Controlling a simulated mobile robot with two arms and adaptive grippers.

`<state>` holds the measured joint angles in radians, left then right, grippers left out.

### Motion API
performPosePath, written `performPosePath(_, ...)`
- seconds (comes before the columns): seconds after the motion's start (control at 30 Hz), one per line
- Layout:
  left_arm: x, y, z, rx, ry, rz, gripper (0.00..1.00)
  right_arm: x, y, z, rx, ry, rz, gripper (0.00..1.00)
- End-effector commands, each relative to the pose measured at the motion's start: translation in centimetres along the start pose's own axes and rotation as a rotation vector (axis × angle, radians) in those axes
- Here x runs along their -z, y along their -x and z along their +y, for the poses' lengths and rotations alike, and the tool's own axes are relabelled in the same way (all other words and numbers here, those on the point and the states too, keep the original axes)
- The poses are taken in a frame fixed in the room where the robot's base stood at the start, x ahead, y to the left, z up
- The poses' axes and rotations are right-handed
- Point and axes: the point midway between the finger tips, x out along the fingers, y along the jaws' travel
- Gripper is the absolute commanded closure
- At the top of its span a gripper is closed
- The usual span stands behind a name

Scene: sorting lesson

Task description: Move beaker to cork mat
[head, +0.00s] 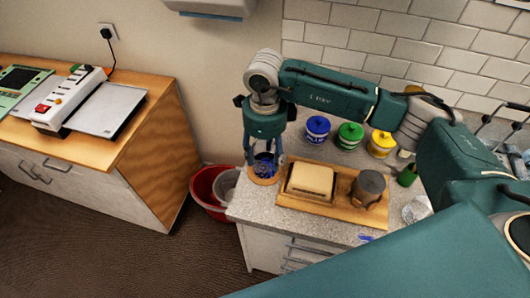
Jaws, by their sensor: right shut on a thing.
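The cork mat (262,181) is a round brown disc at the left end of the grey speckled counter in the head view. The beaker (265,168) looks clear with blue in it and shows over the mat, between the fingers of my right gripper (265,163). This gripper points down and is shut on the beaker. The fingers hide part of the beaker. I cannot tell whether its base touches the mat. My left gripper is not in view.
A wooden board (318,207) with a pale block and a dark-lidded pot lies right of the mat. Blue (317,129), green (349,135) and yellow (380,143) canisters stand behind. A red bucket (207,186) is on the floor, left of the counter.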

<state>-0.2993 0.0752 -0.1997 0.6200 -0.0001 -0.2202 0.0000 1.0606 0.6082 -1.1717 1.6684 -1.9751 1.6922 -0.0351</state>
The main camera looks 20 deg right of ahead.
Motion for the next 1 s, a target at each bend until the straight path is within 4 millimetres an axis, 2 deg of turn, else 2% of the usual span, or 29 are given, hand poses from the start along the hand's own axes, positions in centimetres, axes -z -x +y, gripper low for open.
performPosePath(0.17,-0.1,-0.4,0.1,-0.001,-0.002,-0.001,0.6,0.0,-0.3,0.0,0.0,0.0,-0.001,0.81)
performPosePath(0.2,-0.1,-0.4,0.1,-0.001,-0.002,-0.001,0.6,0.0,-0.3,0.0,0.0,0.0,0.0,0.46)
performPosePath(0.3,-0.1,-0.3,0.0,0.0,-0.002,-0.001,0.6,0.0,-0.2,0.0,0.0,0.0,0.0,0.29)
performPosePath(0.67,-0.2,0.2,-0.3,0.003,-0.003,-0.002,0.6,0.0,0.3,0.0,0.0,0.0,0.0,0.29)
performPosePath(0.73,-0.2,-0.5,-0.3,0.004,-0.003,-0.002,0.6,-0.1,0.7,-0.1,0.002,0.0,-0.002,0.29)
performPosePath(0.87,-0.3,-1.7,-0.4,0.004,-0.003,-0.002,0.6,-0.1,2.8,-0.1,0.005,0.001,-0.004,0.29)
performPosePath(1.0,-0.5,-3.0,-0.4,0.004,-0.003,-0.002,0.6,-0.1,6.0,-0.1,0.006,0.001,-0.004,0.29)
